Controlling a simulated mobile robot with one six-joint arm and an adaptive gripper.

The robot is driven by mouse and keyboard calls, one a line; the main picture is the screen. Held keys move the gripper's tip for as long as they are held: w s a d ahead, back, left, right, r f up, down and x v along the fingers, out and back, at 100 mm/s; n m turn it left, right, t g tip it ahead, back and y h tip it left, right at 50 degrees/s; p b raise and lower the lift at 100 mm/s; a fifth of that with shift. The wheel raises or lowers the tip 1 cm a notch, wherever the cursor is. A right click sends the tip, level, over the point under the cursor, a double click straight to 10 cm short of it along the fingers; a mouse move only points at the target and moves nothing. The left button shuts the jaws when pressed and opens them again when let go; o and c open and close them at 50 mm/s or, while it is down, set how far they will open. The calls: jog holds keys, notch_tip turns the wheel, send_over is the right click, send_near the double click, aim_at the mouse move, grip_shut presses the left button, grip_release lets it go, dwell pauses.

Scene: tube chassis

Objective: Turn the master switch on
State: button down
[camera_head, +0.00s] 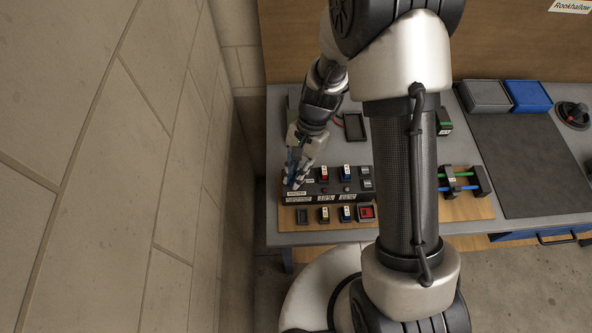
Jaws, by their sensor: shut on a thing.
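A black switch panel (336,197) lies on a wooden board on the bench, left of my arm's column. It carries several small switches and display labels. A white label reading MASTER (297,193) sits at its left end. My gripper (293,184) reaches down to that end, right above the label, with its fingers closed on the master switch. The fingers cover the switch, so its lever position cannot be seen.
Rocker switches and a red button (366,212) sit on the board's front strip. Green and blue tubes in black clamps (480,180) lie right of my arm. Grey (484,97) and blue (528,97) trays stand at the back beside a dark mat (520,165). A block wall (110,170) rises close on the left.

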jog(key=n+h, duration=0.1)
jog(key=n, duration=0.2)
jog(key=shift+n+g+p, duration=0.3)
jog(key=shift+n+g, duration=0.1)
jog(key=shift+n+h, duration=0.8)
jog(key=shift+n, duration=1)
jog(key=c, duration=1.6)
grip_release()
jog(key=v, duration=1.2)
